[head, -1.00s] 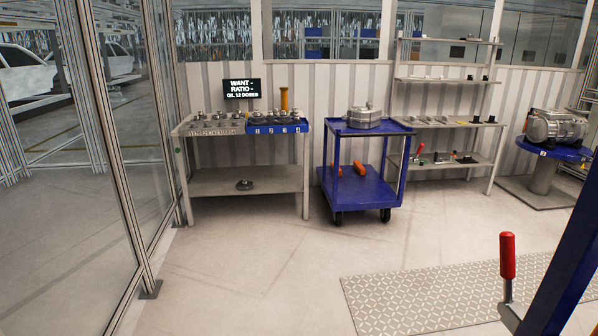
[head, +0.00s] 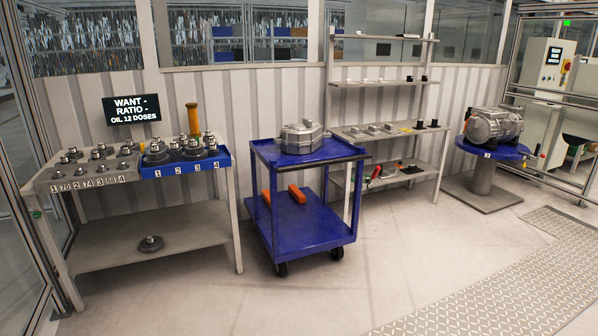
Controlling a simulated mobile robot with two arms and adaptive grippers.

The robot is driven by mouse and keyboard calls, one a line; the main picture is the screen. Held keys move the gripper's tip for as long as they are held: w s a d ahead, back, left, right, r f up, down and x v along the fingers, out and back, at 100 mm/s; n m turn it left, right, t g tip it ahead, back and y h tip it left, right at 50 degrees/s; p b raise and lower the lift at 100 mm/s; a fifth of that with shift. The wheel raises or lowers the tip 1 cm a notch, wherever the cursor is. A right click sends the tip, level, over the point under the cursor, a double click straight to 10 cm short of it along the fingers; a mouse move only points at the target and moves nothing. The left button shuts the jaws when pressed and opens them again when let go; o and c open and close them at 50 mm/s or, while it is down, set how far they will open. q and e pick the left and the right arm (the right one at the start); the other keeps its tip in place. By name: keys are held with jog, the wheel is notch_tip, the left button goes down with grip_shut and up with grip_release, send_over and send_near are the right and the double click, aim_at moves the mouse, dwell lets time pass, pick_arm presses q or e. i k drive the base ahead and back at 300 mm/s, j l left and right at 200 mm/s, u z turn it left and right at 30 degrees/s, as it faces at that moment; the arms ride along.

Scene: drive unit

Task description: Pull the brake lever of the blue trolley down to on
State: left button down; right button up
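The blue trolley (head: 300,232) stands on the floor in the middle of the head view, between a grey bench and a shelf rack. A grey metal housing (head: 301,137) rests on its top. A short orange piece (head: 265,198) shows by its left post and may be the brake lever; its setting is too small to tell. A second orange piece (head: 297,192) shows above the lower deck. Neither of my grippers is in view.
A grey bench (head: 150,240) with gears and a blue tray (head: 186,168) stands left of the trolley. A shelf rack (head: 385,165) stands behind right, and a blue pedestal (head: 487,148) bears a metal unit (head: 495,126). The floor (head: 385,265) before the trolley is clear.

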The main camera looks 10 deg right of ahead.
aim_at(376, 169)
jog(key=i+l+z, duration=0.3)
jog(key=i+z, duration=0.15)
jog(key=i, duration=0.85)
jog(key=i+j+z, duration=0.15)
jog(key=i+z, duration=0.3)
jog(key=i, duration=1.7)
jog(key=z, duration=0.3)
